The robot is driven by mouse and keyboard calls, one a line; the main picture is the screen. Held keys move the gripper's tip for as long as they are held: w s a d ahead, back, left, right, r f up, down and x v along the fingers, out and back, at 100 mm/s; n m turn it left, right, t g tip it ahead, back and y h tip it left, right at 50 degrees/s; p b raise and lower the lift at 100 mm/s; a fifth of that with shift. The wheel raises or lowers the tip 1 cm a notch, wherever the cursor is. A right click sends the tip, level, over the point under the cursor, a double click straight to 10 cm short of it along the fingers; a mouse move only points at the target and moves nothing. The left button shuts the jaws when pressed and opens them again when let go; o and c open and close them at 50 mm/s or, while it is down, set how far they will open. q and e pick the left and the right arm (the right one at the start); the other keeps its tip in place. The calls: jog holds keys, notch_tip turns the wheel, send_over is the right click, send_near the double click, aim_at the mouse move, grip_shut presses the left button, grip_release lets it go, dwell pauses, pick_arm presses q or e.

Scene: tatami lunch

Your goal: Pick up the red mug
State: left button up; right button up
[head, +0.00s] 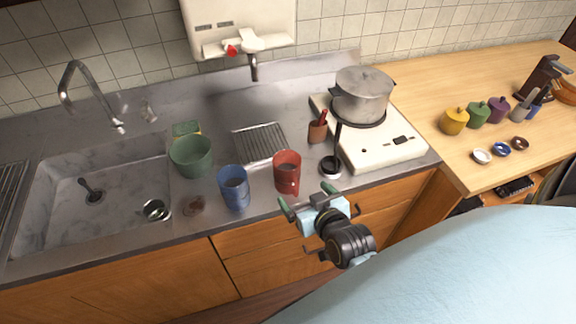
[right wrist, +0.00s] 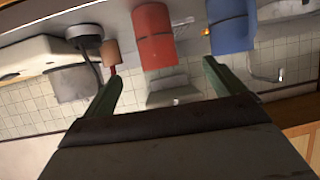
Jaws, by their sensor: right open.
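The red mug (head: 287,173) stands upright on the steel counter near its front edge, with its handle toward the front. My right gripper (head: 308,200) is in front of the mug and a little to its right, apart from it, with its green-tipped fingers spread. In the right wrist view the red mug (right wrist: 154,36) lies beyond the two open fingers (right wrist: 160,82), with nothing between them. My left gripper is not in view.
A blue mug (head: 234,187) stands just left of the red one, and a green pot (head: 191,155) farther left. A brown cup (head: 318,130) and a white stove (head: 380,146) with a grey pot (head: 362,95) are behind right. The sink (head: 100,200) is at left.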

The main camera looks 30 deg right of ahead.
notch_tip(320, 180, up, 2)
jog(key=r, duration=0.1)
send_near(282, 156)
jog(key=shift+s+a+f, duration=0.1)
jog(key=shift+s+f, duration=0.1)
jog(key=shift+f, duration=0.3)
jog(key=shift+t, duration=0.3)
jog(key=shift+x, duration=2.7)
jog(key=shift+r, duration=0.15)
jog(key=c, duration=1.4)
jog(key=shift+o, duration=0.2)
jog(key=shift+r, duration=0.1)
